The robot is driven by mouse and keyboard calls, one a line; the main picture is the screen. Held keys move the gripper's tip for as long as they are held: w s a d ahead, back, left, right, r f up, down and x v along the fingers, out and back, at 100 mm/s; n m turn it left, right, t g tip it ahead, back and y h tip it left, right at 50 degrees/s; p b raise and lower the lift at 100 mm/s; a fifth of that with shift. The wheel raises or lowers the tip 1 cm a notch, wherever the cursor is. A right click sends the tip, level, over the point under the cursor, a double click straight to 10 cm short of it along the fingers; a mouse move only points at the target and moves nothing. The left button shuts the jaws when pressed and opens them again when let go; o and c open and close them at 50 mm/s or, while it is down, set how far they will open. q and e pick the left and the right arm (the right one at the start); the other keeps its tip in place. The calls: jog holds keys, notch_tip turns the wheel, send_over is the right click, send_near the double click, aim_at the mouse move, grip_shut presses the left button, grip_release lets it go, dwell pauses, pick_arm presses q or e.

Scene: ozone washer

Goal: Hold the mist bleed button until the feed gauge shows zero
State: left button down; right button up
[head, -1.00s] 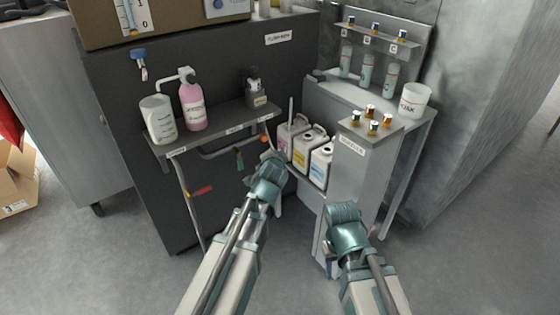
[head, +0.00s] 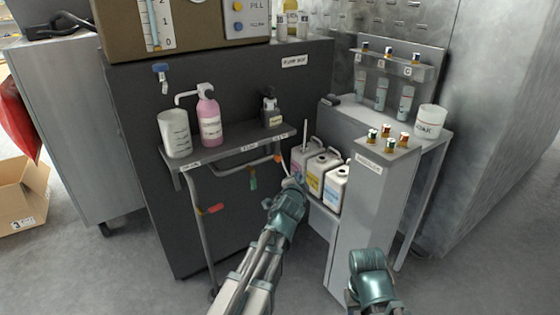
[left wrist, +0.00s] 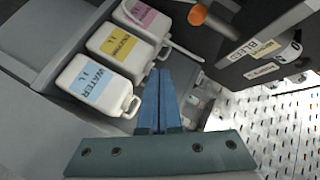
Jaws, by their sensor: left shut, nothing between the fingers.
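A gauge with a blue column and a numbered scale (head: 157,22) is at the top left of the head view. Its top is cut off, so I cannot read its level. Beside it a panel carries a yellow button (head: 238,6) marked FILL and a blue button (head: 238,27) whose label is unclear. In the left wrist view a label reading BLEED (left wrist: 233,57) is on a dark edge, near an orange knob (left wrist: 198,14). My left gripper (head: 297,180), also in the left wrist view (left wrist: 160,72), is shut and empty near the jugs. My right gripper (head: 370,262) is low; its fingers are hidden.
White jugs (head: 336,188) stand on a low shelf beside the left gripper. A grey stand (head: 375,200) with small capped vials is on the right.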

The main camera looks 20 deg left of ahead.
pick_arm(q)
jog(key=w+a, duration=0.5)
jog(key=a, duration=0.1)
jog(key=shift+a, duration=0.25)
jog(key=shift+w, duration=0.1)
dwell(2.0)
jog(key=shift+w+a, duration=0.2)
jog(key=shift+a, duration=0.1)
jog(key=shift+w+a, duration=0.3)
jog(key=shift+a, duration=0.15)
dwell(2.4)
dwell(0.4)
jog(key=shift+s+d, duration=0.6)
jog(key=shift+d, duration=0.15)
jog(key=shift+d, duration=0.1)
jog(key=shift+s+d, duration=0.8)
jog(key=shift+d, duration=0.15)
jog(key=shift+s+d, duration=0.75)
jog(key=shift+d, duration=0.2)
